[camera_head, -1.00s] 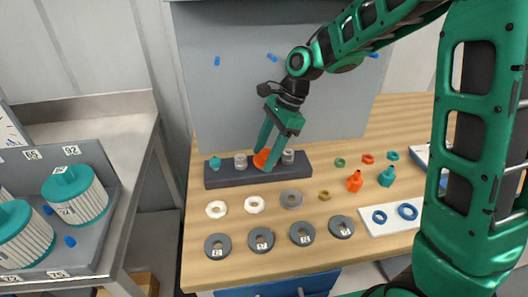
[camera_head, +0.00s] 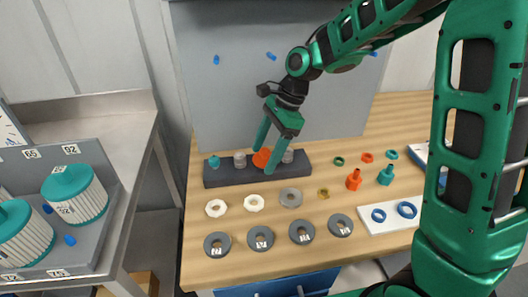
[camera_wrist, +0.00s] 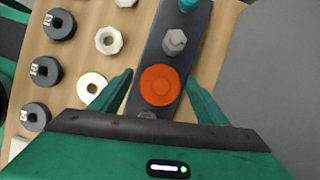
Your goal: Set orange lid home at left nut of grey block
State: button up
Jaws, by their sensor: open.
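The dark grey block (camera_head: 228,177) lies at the back of the wooden table. A teal piece (camera_head: 214,162) stands at its left end, then a light grey nut (camera_head: 240,160), the round orange lid (camera_head: 262,158) and another grey nut (camera_head: 288,157). In the wrist view the orange lid (camera_wrist: 160,85) lies flat on the block, apart from the grey nut (camera_wrist: 175,41) beyond it. What is under the lid is hidden. My gripper (camera_wrist: 159,78) is open, one finger on each side of the lid, with gaps showing. The other nut is mostly hidden by my gripper.
Orange (camera_head: 354,179) and teal (camera_head: 386,175) bottle-shaped pieces stand to the right. A grey panel (camera_head: 280,90) rises close behind the block.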

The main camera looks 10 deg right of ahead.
jog(key=shift+v, duration=3.7)
